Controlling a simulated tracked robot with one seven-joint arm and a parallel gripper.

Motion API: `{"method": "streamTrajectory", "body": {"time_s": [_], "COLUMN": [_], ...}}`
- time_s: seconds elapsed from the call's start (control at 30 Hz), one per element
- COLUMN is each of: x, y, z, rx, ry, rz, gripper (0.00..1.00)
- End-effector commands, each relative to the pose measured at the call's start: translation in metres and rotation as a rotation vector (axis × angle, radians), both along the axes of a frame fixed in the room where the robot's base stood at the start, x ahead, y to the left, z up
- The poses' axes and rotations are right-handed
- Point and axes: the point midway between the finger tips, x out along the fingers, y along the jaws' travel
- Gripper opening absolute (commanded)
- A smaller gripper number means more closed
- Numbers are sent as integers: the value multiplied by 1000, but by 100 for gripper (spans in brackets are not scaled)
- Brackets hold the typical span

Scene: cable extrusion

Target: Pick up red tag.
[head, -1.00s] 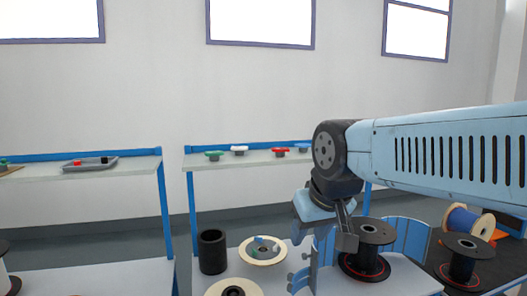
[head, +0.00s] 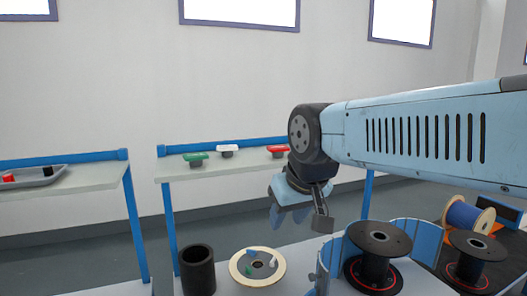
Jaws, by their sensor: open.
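A red tag-like piece (head: 278,151) with a dark base sits on the back bench (head: 215,169), just left of my arm's dark joint. A white one (head: 227,151) and a green one (head: 195,158) stand in a row to its left. My gripper (head: 300,216) hangs below that joint, lower in the picture than the red piece and apart from it. It is open, with nothing seen between its fingers. My arm hides the bench's right part.
A grey tray (head: 42,178) with a red and a black item is on the left bench. In front stand a black cylinder (head: 197,270), a pale disc (head: 257,266) with small coloured pieces, and a black spool (head: 376,252). A blue-wound spool (head: 466,216) lies at right.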

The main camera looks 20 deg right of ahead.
Motion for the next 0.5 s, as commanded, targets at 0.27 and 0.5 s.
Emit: {"method": "streamTrajectory", "body": {"time_s": [0.27, 0.5], "x": [2, 55], "y": [-1, -24], "z": [0, 5], "rx": [-2, -67], "ry": [-4, -140], "rz": [-5, -96], "gripper": [52, 75]}}
